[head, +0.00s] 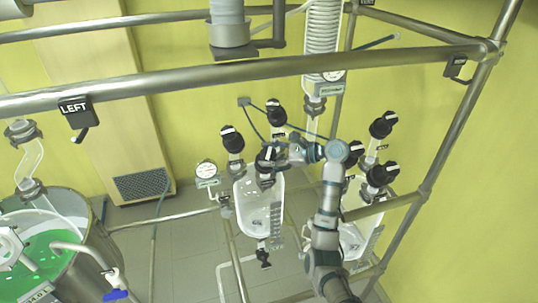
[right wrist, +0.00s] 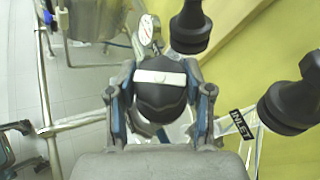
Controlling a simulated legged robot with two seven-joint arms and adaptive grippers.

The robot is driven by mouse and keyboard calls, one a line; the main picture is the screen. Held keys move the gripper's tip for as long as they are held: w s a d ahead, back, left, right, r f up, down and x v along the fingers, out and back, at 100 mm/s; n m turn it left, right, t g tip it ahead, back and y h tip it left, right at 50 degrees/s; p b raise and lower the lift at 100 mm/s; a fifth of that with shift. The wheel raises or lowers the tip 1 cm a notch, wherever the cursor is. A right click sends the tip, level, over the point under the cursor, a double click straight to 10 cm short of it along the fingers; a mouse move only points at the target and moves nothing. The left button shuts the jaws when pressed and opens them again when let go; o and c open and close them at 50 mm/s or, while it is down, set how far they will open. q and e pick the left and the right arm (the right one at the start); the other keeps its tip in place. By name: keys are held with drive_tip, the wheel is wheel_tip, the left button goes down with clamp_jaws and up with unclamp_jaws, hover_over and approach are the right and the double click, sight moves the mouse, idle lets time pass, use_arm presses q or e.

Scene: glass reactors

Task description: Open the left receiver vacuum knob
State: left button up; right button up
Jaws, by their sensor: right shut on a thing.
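The left receiver (head: 260,210) is a clear glass vessel with several black knobs on its top. My right gripper (head: 274,155) reaches in from the right and is shut on the front black knob (head: 265,158). In the right wrist view the gripper (right wrist: 159,82) has a finger on each side of this knob (right wrist: 158,98), whose white bar lies almost level across the picture. The knob's own label is not visible, so I cannot read its name.
Two other black knobs (head: 232,138) (head: 276,112) stand close by; one knob (right wrist: 290,103) is beside an INLET label (right wrist: 240,125). A pressure gauge (head: 206,170) is to the left. The right receiver (head: 357,235) and metal rails (head: 240,72) surround my arm.

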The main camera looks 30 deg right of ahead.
drive_tip(key=n+g, duration=0.3)
drive_tip(key=n+g+y, duration=0.1)
drive_tip(key=shift+f+g, duration=0.3)
drive_tip(key=shift+g, duration=0.1)
drive_tip(key=shift+w+f+n+g, duration=0.1)
drive_tip(key=shift+n+g, duration=1.2)
drive_tip(key=shift+n, duration=0.1)
drive_tip(key=shift+f, duration=0.1)
drive_tip(key=o, duration=1.2)
drive_tip(key=shift+c, duration=0.2)
drive_tip(key=shift+w, duration=0.15)
drive_tip(key=shift+r, duration=0.3)
